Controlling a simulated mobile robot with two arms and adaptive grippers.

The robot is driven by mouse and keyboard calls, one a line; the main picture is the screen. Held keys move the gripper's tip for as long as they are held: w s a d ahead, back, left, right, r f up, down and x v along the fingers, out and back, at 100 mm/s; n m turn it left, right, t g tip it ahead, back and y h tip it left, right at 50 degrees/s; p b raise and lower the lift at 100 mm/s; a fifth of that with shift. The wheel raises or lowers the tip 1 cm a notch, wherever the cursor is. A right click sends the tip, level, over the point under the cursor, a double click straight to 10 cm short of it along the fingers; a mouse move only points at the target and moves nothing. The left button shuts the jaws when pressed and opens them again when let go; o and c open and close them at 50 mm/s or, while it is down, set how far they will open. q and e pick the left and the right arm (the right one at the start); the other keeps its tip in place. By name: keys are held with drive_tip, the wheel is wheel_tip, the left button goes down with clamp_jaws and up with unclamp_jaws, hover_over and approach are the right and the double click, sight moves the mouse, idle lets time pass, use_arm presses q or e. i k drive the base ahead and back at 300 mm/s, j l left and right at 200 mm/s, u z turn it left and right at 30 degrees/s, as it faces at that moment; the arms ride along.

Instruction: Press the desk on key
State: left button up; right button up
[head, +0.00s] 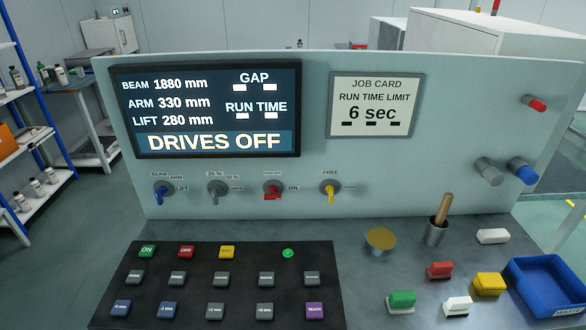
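The green ON key (148,251) is at the top left of the black key panel (215,268) on the desk. A red OFF key (186,251) and a yellow key (227,252) are to its right in the same row. A small round green button or lamp (288,253) is at the right end of that row. The display (205,110) above reads DRIVES OFF, with beam 1880 mm, arm 330 mm and lift 280 mm. Neither of my grippers shows in the head view.
Below the display are a blue knob (161,194), a grey knob, a red switch (272,190) and a yellow knob (329,193). Loose blocks, a cup (436,234) with a wooden handle and a blue tray (545,288) stand on the right. Nothing covers the key panel.

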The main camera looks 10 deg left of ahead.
sight(145, 250)
drive_tip(key=u, duration=1.45)
